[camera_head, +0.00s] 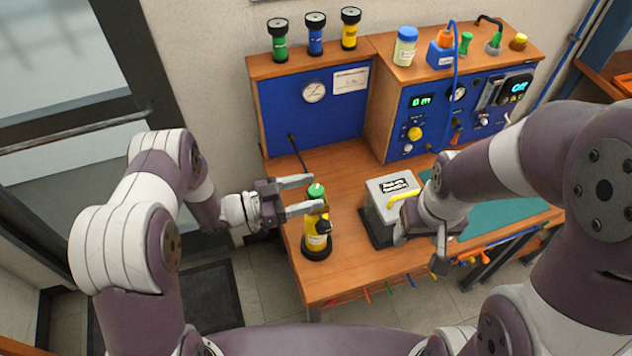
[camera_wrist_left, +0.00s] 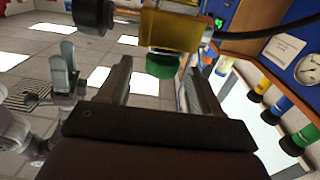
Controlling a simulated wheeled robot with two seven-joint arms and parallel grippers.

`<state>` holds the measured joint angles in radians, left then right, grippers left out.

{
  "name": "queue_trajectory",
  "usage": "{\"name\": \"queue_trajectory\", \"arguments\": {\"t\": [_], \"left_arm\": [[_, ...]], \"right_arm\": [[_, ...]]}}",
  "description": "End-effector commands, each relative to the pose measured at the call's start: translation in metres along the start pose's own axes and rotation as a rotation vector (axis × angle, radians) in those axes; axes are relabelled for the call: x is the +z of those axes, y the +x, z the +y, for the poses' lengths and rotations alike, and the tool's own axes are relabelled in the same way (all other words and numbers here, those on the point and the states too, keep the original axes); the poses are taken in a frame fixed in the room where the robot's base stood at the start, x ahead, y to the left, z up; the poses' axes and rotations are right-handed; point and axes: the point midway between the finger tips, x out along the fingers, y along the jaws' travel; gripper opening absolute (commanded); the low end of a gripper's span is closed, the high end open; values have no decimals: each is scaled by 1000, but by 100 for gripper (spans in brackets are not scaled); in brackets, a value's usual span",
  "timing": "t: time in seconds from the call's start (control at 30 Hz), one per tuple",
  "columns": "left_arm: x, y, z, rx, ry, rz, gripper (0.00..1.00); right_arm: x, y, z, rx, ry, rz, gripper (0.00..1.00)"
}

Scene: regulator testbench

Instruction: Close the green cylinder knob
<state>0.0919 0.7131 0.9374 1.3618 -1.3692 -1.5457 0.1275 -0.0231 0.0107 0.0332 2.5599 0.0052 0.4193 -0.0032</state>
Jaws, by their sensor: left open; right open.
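The yellow cylinder (camera_head: 316,232) stands upright in a dark base on the wooden bench, with its green knob (camera_head: 316,190) on top. In the left wrist view the green knob (camera_wrist_left: 162,66) hangs below the yellow valve body (camera_wrist_left: 172,28), between the finger lines. My left gripper (camera_head: 305,194) is open, with one finger on each side of the knob at about its height. I cannot tell whether either finger touches it. My right gripper (camera_head: 420,248) is open and empty, low beside the grey box at the bench's front.
A grey box (camera_head: 392,188) with a yellow handle stands right of the cylinder. Blue gauge panels (camera_head: 284,112) rise behind. Green, blue and yellow small cylinders (camera_head: 315,38) stand on the shelf. A black hose (camera_head: 297,153) runs from the panel towards the cylinder.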

Motion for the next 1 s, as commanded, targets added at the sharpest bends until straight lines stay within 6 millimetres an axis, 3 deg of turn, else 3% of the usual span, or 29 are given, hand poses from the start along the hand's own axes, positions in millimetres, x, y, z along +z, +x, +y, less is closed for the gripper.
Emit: {"name": "queue_trajectory", "arguments": {"t": [0.2, 0.5, 0.67, 1.0], "left_arm": [[-1, 22, 0, 0, 0, -1, 65], [1, 24, -1, -2, 1, -1, 65], [1, 24, -1, -2, 1, -1, 14], [0, 24, 0, -40, 0, -1, 14]], "right_arm": [[-1, -9, 0, 0, 0, 0, 65], [-1, -9, 0, 0, 0, 0, 65], [-1, -9, 0, 0, 0, 0, 65], [-1, -10, 0, 0, 0, 0, 65]]}}
